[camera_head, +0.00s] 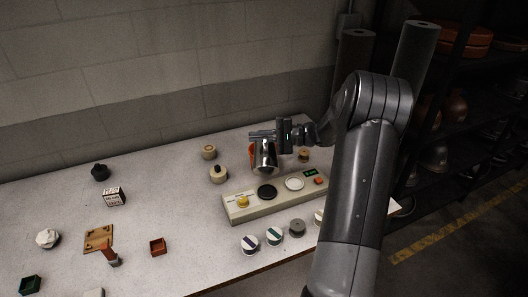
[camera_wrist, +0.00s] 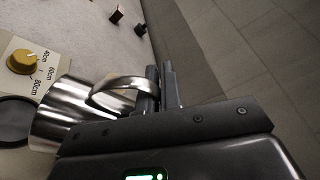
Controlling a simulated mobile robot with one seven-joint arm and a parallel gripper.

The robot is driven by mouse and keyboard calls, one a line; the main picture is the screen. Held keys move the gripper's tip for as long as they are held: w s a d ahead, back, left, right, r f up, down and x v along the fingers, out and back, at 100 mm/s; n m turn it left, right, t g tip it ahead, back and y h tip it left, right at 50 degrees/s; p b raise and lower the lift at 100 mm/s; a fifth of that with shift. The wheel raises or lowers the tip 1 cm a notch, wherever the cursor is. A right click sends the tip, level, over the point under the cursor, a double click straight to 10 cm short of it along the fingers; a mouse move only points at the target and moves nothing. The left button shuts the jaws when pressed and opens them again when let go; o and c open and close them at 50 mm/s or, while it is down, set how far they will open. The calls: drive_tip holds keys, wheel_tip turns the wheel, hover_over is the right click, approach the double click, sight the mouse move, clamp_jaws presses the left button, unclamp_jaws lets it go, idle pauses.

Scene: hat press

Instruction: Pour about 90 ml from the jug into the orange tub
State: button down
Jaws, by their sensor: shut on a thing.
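The jug (camera_head: 265,159) is shiny metal and hangs at my gripper (camera_head: 266,135) near the back of the table. In the wrist view the jug (camera_wrist: 62,112) lies to the left, and its curved handle (camera_wrist: 122,88) reaches between my gripper's fingers (camera_wrist: 165,88). My gripper is shut on the handle. An orange thing, probably the orange tub (camera_head: 252,153), shows as a thin strip just left of the jug, mostly hidden behind it. I cannot tell the jug's exact tilt or see what is inside it.
A beige control panel (camera_head: 235,211) with a yellow knob (camera_head: 242,201), a black disc (camera_head: 267,192) and a white disc (camera_head: 294,184) stands in front of the jug. Several round pucks line its front.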

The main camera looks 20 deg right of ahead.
sight(259, 156)
drive_tip(key=shift+w+d+r+m+p, duration=0.15)
drive_tip(key=shift+w+r+m+p, duration=0.1)
drive_tip(key=shift+w+m+p, duration=0.25)
idle(0.8)
drive_tip(key=shift+w+d+r, duration=0.1)
drive_tip(key=shift+w+d, duration=0.05)
drive_tip(key=shift+w, duration=0.15)
idle(0.3)
drive_tip(key=shift+s+a+f+n, duration=0.2)
drive_tip(key=shift+s+f+n, duration=0.1)
drive_tip(key=shift+s+n, duration=0.3)
drive_tip(key=shift+s+a+f+n, duration=0.25)
drive_tip(key=shift+s+n, duration=0.15)
drive_tip(key=shift+s, duration=0.25)
drive_tip(key=shift+s+a+r+n, duration=0.15)
drive_tip(key=shift+s+n, duration=0.1)
drive_tip(key=shift+n, duration=0.15)
drive_tip(key=shift+s+n, duration=0.25)
drive_tip(key=shift+n, duration=0.15)
drive_tip(key=shift+s+a+f+n, duration=0.2)
drive_tip(key=shift+s+f+n, duration=0.25)
drive_tip(key=shift+f+n, duration=0.2)
